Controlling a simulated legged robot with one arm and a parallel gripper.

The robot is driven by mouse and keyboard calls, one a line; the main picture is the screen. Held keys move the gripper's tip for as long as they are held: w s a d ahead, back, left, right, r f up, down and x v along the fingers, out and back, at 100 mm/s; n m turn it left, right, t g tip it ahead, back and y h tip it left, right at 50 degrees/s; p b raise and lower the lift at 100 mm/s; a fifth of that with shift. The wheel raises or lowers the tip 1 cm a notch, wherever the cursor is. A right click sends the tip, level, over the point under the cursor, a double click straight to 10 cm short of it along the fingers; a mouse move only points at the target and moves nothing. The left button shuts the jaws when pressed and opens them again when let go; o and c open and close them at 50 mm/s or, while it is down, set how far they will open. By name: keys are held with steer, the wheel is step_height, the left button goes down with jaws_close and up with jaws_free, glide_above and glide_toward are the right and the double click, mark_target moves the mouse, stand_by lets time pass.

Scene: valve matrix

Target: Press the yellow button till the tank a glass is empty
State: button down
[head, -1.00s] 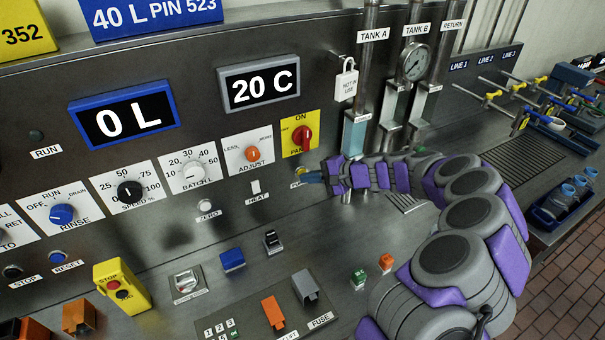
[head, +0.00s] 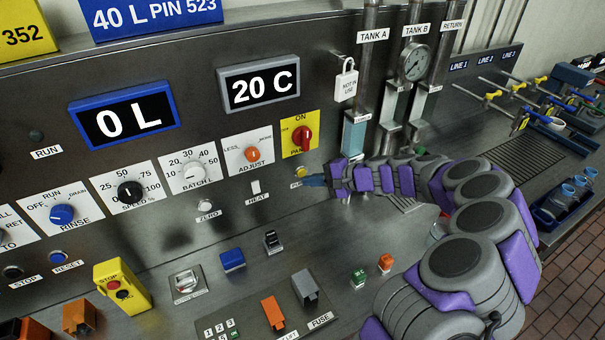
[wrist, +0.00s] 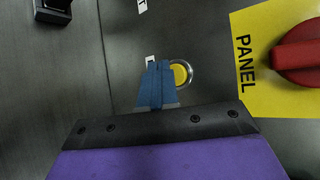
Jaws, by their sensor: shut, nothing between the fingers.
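The yellow button (head: 300,171) is on the grey panel, below the red panel knob. In the wrist view it is a yellow disc in a metal ring (wrist: 182,73), partly hidden behind my fingers. My gripper (head: 308,181) has its blue fingers together and empty, pointing at the button. In the wrist view the fingertips (wrist: 159,64) overlap the button's left side; I cannot tell whether they touch it.
A red panel knob (head: 302,137) on a yellow plate is just above the button. A white heat switch (head: 255,187) is to its left. The tank B glass (head: 391,137) is to the right. Green (head: 358,279) and orange (head: 385,262) buttons are on the lower deck.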

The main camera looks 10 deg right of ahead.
steer(key=shift+s, duration=0.1)
steer(key=shift+s+d, duration=0.25)
steer(key=shift+s, duration=0.5)
steer(key=shift+s+d, duration=0.3)
steer(key=shift+s, duration=0.5)
steer(key=shift+s+d, duration=0.25)
steer(key=shift+s, duration=0.5)
steer(key=s+a+r+n+g+h, duration=0.1)
steer(key=s+a+r+n+g, duration=0.25)
steer(key=s+a, duration=0.4)
steer(key=s+a+r+n+g+h, duration=0.1)
steer(key=s+a+r+n+g, duration=0.3)
steer(key=s, duration=0.6)
steer(key=s+d+n+h, duration=0.1)
steer(key=s+d+h, duration=0.2)
steer(key=s, duration=0.4)
steer(key=s+d+f+h, duration=0.1)
steer(key=s+d+h, duration=0.2)
steer(key=s, duration=0.5)
steer(key=s+d+n+g+h, duration=0.1)
steer(key=s+d+h, duration=0.2)
steer(key=s, duration=0.4)
steer(key=shift+s+d+f+n, duration=0.2)
steer(key=shift+s+d+n, duration=0.2)
steer(key=shift+d, duration=0.15)
stand_by(1.1)
